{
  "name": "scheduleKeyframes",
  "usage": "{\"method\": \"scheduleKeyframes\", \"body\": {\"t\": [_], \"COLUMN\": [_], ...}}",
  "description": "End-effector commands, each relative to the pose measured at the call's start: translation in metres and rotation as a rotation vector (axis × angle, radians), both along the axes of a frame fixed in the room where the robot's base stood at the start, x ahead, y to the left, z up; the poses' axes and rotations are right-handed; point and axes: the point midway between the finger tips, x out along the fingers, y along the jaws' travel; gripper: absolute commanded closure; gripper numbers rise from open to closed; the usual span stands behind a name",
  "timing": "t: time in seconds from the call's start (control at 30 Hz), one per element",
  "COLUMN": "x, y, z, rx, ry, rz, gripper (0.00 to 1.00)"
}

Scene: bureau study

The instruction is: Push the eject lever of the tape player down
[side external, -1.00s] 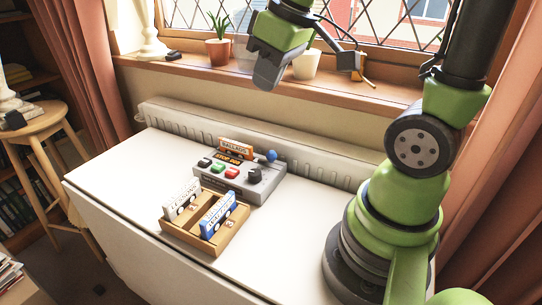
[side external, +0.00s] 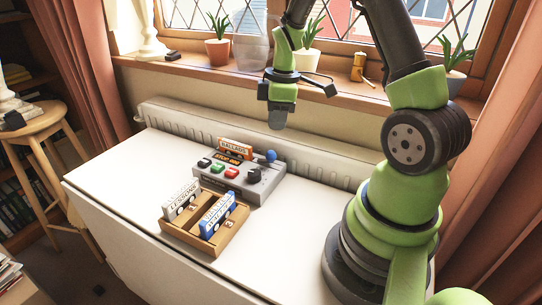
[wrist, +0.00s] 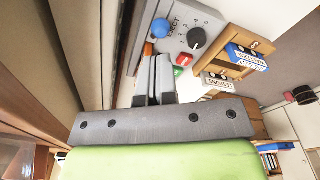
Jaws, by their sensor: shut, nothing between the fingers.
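The grey tape player (side external: 262,189) sits on the white table, with an orange tape (side external: 235,148) marked BALLADS standing at its back. The eject lever's blue ball (side external: 271,156) stands up at the player's back right; in the wrist view the blue ball (wrist: 161,28) is beside the EJECT label. My gripper (side external: 277,118) is shut and empty, in the air above and behind the blue ball, apart from it. In the wrist view its fingers (wrist: 155,80) point toward the player and hide part of it.
A wooden tray (side external: 233,233) in front of the player holds a white tape (side external: 181,199) and a blue tape (side external: 218,215). A radiator (side external: 330,161) runs behind the table. Potted plants stand on the windowsill (side external: 190,73). The table's right part is clear.

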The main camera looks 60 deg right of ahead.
Motion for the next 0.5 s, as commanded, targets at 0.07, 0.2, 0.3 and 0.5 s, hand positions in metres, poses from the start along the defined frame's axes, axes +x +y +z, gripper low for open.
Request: {"method": "scheduleKeyframes", "body": {"t": [0.07,0.2,0.3,0.5], "x": [0.0,0.0,0.001,0.003], "y": [0.0,0.001,0.001,0.003], "z": [0.0,-0.005,-0.015,-0.041], "rx": [0.0,0.0,0.002,0.002], "ry": [0.0,0.001,0.002,0.004], "rz": [0.0,0.0,0.0,-0.001], "gripper": [1.0,1.0,1.0,1.0]}}
